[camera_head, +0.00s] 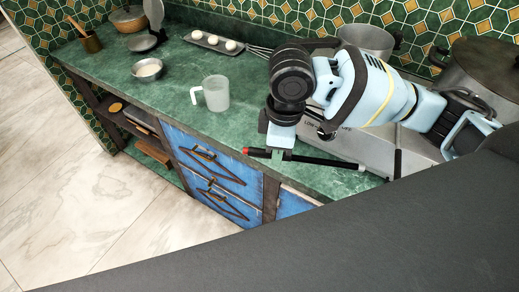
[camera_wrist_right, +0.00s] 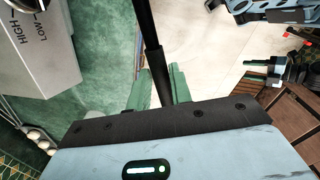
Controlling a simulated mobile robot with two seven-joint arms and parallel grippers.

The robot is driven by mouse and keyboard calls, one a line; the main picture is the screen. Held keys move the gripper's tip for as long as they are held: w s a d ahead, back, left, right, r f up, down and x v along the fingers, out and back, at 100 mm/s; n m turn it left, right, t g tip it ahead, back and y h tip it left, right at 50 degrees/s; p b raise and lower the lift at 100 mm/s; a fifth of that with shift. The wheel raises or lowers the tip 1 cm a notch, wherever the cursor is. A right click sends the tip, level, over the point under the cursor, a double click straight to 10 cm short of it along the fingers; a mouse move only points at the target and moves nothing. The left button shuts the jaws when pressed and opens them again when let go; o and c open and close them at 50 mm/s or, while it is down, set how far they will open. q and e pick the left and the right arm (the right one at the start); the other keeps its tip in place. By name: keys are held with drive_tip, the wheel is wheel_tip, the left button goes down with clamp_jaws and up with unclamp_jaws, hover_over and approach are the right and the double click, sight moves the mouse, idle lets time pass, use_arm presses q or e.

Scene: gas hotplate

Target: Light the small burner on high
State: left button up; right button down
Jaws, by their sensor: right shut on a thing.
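The hotplate (camera_head: 352,143) is a grey metal box at the right of the green counter, with LOW lettering on its front. Its corner (camera_wrist_right: 45,65) shows in the right wrist view with HIGH and LOW marks and part of a knob (camera_wrist_right: 27,4). My right gripper (camera_head: 281,154) is shut on a long black rod (camera_head: 330,161) with a red end, which looks like a stick lighter. The rod (camera_wrist_right: 147,30) runs between the green fingers in the wrist view. My left gripper (camera_wrist_right: 260,71) seems to show there, fingers apart and empty. My right arm hides the burners.
A frosted mug (camera_head: 215,93), a small bowl (camera_head: 148,69) and a tray of white round things (camera_head: 197,36) stand left on the counter. Large pots (camera_head: 480,66) stand behind my right arm. Blue drawers (camera_head: 210,160) are below the counter edge.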

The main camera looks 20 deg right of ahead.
sight(261, 153)
drive_tip(key=n, duration=0.2)
drive_tip(key=a+n, duration=0.1)
drive_tip(key=n, duration=0.1)
drive_tip(key=a+n, duration=0.1)
drive_tip(key=n, duration=0.1)
drive_tip(key=shift+a+f+n, duration=0.1)
drive_tip(key=shift+a+n, duration=0.15)
drive_tip(key=shift+n, duration=0.05)
use_arm(q)
drive_tip(key=shift+s+d+f+b, duration=0.25)
drive_tip(key=shift+d+f+b, duration=0.05)
drive_tip(key=shift+f+b, duration=0.1)
use_arm(e)
drive_tip(key=n, duration=0.2)
drive_tip(key=a+n, duration=0.1)
drive_tip(key=n, duration=0.1)
drive_tip(key=shift+a, duration=0.15)
drive_tip(key=shift+w, duration=0.1)
